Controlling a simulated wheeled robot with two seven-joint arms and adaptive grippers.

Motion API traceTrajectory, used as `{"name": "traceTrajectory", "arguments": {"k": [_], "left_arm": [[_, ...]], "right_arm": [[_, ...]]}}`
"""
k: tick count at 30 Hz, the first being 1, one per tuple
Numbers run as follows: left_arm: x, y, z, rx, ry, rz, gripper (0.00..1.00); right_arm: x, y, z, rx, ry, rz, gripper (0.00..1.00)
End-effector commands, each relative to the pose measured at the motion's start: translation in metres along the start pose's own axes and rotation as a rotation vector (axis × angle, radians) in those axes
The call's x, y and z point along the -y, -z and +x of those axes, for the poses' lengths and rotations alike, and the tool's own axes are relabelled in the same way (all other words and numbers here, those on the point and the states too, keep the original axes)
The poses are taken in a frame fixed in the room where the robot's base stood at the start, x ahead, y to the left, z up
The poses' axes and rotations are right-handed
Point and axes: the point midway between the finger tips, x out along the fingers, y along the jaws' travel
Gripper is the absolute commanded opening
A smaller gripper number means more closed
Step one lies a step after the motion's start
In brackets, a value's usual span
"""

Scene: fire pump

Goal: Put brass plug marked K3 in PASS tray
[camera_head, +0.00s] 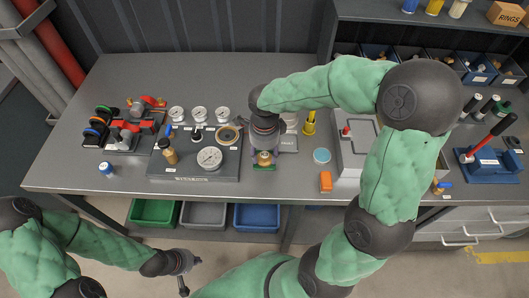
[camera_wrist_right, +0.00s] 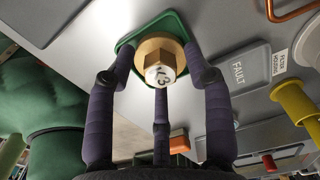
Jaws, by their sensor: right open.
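The brass plug (camera_wrist_right: 158,58) has a white end marked K3. In the right wrist view it sits over the small green tray (camera_wrist_right: 124,45), whose label I cannot see. In the head view the plug (camera_head: 264,157) shows just below my right gripper (camera_head: 264,149), with the green tray (camera_head: 258,168) under it. My right gripper's dark fingers (camera_wrist_right: 161,85) are open and spread around the plug. I cannot tell whether any finger touches it. My left gripper (camera_head: 190,273) is open and empty, in front of the bench and low.
A grey tray marked FAULT (camera_wrist_right: 238,75) lies beside the green tray. A yellow part (camera_head: 310,123) stands to its right. The front bench edge near the green tray is clear.

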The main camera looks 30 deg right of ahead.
Motion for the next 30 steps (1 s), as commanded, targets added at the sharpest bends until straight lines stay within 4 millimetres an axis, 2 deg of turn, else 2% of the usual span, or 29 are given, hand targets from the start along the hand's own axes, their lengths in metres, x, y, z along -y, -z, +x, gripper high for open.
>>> {"name": "traceTrajectory", "arguments": {"k": [5, 12, 18, 24, 30], "left_arm": [[-0.004, 0.0, -0.01, 0.0, 0.0, 0.0, 0.0], [-0.009, -0.001, -0.026, 0.0, 0.0, 0.0, 0.0], [-0.013, -0.001, -0.036, 0.0, 0.0, 0.0, 0.0], [-0.014, -0.002, -0.04, 0.0, 0.0, 0.0, 0.0], [-0.014, -0.002, -0.04, 0.0, 0.0, 0.0, 0.0]], "right_arm": [[0.001, 0.0, -0.023, 0.002, 0.004, 0.0, 0.52], [0.001, 0.0, -0.073, 0.002, 0.004, 0.0, 0.52], [0.0, 0.0, -0.105, 0.001, 0.002, 0.0, 0.52], [0.0, 0.0, -0.121, 0.001, 0.002, 0.0, 0.52], [0.0, 0.0, -0.122, 0.0, 0.001, 0.0, 0.52]]}}
